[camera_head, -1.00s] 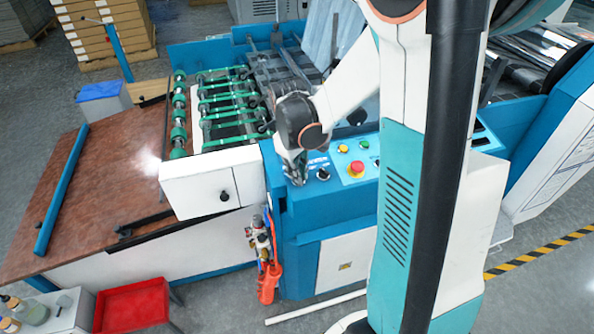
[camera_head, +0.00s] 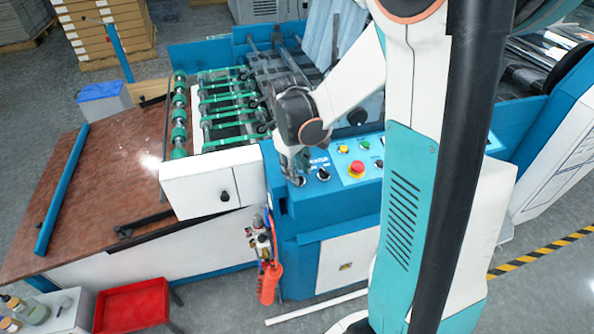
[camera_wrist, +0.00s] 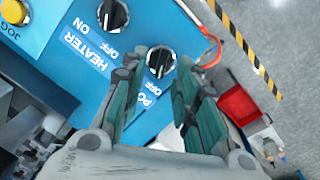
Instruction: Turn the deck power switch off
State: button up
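The deck power switch (camera_wrist: 160,61) is a dark rotary knob on the blue control panel in the wrist view. Its label is partly hidden; "PO" and "OFF" show. My gripper (camera_wrist: 164,78) is open, with its two teal-padded fingers on either side of this knob near their tips. I cannot tell whether they touch it. The knob's exact angle is unclear. In the head view my gripper (camera_head: 297,176) points down at the panel's left end and largely covers the switch.
The similar heater switch (camera_wrist: 113,15) sits close beside the power switch. A yellow jog button (camera_wrist: 14,11) is at the wrist view's corner. A red emergency button (camera_head: 357,168) stands farther right on the panel. Orange air hoses (camera_head: 268,282) hang below the panel's left end.

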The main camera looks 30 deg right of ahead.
notch_tip(320, 180, up, 11)
jog(key=a, duration=0.1)
jog(key=shift+s, duration=0.2)
jog(key=shift+a, duration=0.1)
dwell(0.4)
jog(key=s+a+r+m+t+y, duration=0.1)
jog(key=s+a+r+m+t, duration=0.1)
jog(key=s+a+t, duration=0.5)
jog(key=s+a+r, duration=0.1)
jog(key=s+a, duration=0.4)
jog(key=s, duration=0.1)
jog(key=shift+s+a+r+m, duration=0.15)
jog(key=shift+s+a+m, duration=0.05)
jog(key=shift+a+m, duration=0.2)
